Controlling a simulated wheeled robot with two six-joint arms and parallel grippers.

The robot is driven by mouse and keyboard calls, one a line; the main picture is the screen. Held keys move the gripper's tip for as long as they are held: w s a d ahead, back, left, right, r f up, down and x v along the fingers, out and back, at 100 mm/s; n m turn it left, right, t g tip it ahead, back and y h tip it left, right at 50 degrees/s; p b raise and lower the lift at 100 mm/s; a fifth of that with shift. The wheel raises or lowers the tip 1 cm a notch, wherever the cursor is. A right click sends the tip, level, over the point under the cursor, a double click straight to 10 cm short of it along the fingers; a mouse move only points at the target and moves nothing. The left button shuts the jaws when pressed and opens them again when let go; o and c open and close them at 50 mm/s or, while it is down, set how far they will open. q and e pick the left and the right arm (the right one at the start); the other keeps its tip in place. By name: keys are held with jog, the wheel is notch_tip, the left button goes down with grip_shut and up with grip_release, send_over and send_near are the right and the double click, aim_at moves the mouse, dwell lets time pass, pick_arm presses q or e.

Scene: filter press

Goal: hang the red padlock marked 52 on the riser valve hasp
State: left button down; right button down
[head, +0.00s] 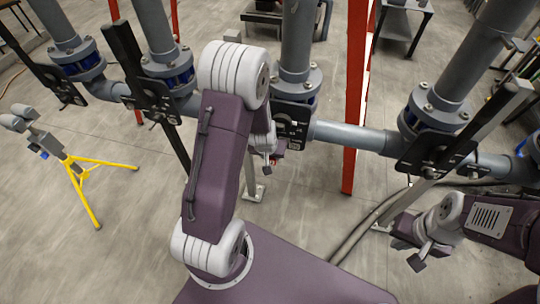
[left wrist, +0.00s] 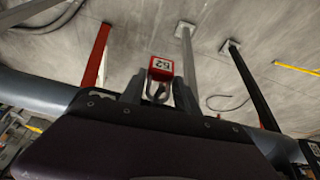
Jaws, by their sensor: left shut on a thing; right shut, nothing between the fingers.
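The red padlock (left wrist: 161,68), marked 52, shows in the left wrist view with its number upside down in the picture. My left gripper (left wrist: 159,90) is shut on it, with the grey shackle between the fingers and the red body beyond the tips. In the head view my left gripper (head: 270,157) is by the black valve plate (head: 292,125) on the middle riser, and a small bit of red shows beside it. The arm hides part of this area. I cannot make out a hasp or whether the padlock touches anything. My right gripper (head: 408,252) is shut and empty at the lower right.
A grey horizontal pipe (head: 348,135) joins several risers with blue-banded flanges and black plates. A red post (head: 355,100) stands right of the middle riser. A yellow tripod (head: 85,180) stands at left. A hose (head: 362,228) lies on the floor.

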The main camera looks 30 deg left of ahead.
pick_arm(q)
jog(key=shift+w+a+f, duration=0.1)
jog(key=shift+w+a, duration=0.05)
jog(key=c, duration=0.8)
grip_release()
jog(key=p+v, duration=0.4)
jog(key=v, duration=0.5)
jog(key=shift+p, duration=0.35)
